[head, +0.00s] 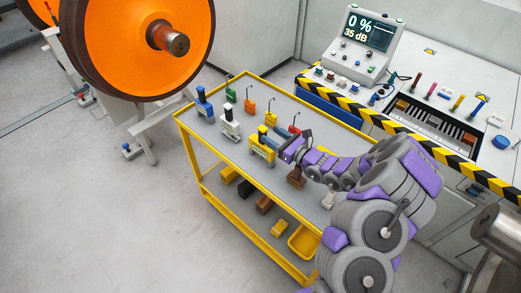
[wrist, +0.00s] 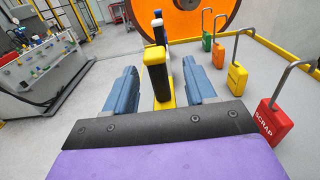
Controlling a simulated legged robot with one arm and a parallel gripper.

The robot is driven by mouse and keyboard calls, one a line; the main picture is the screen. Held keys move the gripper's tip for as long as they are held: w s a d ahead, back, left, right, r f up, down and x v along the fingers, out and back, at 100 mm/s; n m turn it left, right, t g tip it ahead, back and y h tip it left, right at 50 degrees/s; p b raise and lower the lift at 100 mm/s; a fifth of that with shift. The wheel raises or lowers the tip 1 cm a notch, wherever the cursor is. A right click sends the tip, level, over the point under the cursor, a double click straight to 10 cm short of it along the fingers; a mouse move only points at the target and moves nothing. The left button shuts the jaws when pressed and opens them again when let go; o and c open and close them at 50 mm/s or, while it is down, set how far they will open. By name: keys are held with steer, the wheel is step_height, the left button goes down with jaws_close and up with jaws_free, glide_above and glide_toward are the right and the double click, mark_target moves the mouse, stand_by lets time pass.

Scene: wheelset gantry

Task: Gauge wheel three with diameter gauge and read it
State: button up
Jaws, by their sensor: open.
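A yellow gauge (head: 262,155) with a black upright grip stands on the cart's top shelf. In the wrist view the yellow gauge (wrist: 155,76) stands upright between my two blue fingers. My gripper (head: 274,139) is open around its grip, with a visible gap on each side. A white gauge (head: 230,130) and a blue gauge (head: 204,106) stand farther along the shelf. I cannot tell from markings which is the diameter gauge. An orange wheel (head: 120,45) on an axle stands beyond the cart; it also shows in the wrist view (wrist: 200,18).
Red (wrist: 270,122), yellow (wrist: 237,78), orange (wrist: 218,56) and green (wrist: 207,42) tags with wire hooks stand along one side. The red one reads SCRAP. The yellow cart rim (head: 222,153) borders the shelf. A console (head: 368,38) shows 0 % and 35 dB.

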mark_target(265, 134)
steer(key=shift+w+d, duration=0.1)
steer(key=shift+w+a+f+b, duration=0.1)
steer(key=shift+w+a+b, duration=0.1)
steer(key=shift+a+b, duration=0.1)
steer(key=a, duration=0.1)
steer(key=w+a, duration=0.1)
steer(key=a, duration=0.1)
steer(key=w+a, duration=0.1)
steer(key=a, duration=0.1)
steer(key=shift+f+b, duration=0.15)
steer(key=shift+b, duration=0.15)
steer(key=shift+d, duration=1)
steer(key=c, duration=0.4)
steer(key=shift+c, duration=1.4)
steer(key=shift+s+a, duration=0.1)
steer(key=shift+a, duration=0.4)
jaws_close()
steer(key=shift+d, duration=0.2)
